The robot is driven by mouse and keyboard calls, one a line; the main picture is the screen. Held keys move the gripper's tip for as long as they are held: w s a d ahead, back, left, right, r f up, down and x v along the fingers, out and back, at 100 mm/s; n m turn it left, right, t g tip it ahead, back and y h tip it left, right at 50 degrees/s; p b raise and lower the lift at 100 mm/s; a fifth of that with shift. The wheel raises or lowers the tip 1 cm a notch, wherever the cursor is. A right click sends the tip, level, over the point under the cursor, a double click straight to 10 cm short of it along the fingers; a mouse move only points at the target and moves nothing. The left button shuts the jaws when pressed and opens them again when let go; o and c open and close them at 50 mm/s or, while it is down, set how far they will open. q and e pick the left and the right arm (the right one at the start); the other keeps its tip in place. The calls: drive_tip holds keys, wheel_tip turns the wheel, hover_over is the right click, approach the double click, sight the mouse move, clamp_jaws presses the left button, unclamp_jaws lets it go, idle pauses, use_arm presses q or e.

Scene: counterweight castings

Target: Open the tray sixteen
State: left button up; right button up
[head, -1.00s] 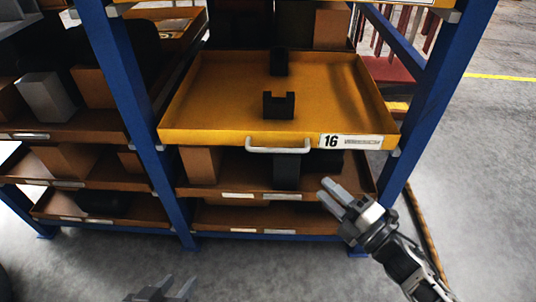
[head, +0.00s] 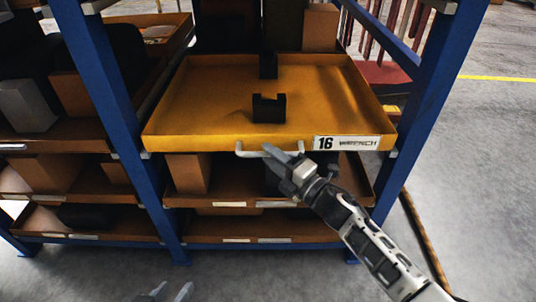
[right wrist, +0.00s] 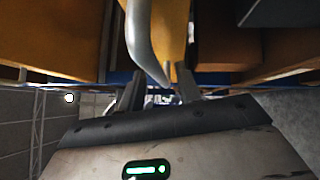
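The yellow tray sixteen (head: 200,112) sits between the blue posts, with a "16 WRENCH" label on its front. Its front edge overlaps the posts in the head view. Two black castings lie in it, a notched one (head: 269,108) and a smaller one (head: 268,66) behind. The pale bar handle (head: 252,151) is on the tray's front; its right part is hidden by my right gripper (head: 279,153). In the right wrist view the handle (right wrist: 145,45) runs between the open fingers (right wrist: 158,90); contact is unclear. My left gripper (head: 170,292) shows only its fingertips, apart, at the bottom edge.
Lower brown trays (head: 250,228) with boxes and dark blocks sit under tray sixteen. A blue post (head: 108,120) stands at the left and another (head: 428,95) at the right.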

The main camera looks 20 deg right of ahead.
use_arm(q)
drive_tip(key=shift+r, duration=0.1)
use_arm(e)
drive_tip(key=shift+x, duration=0.9)
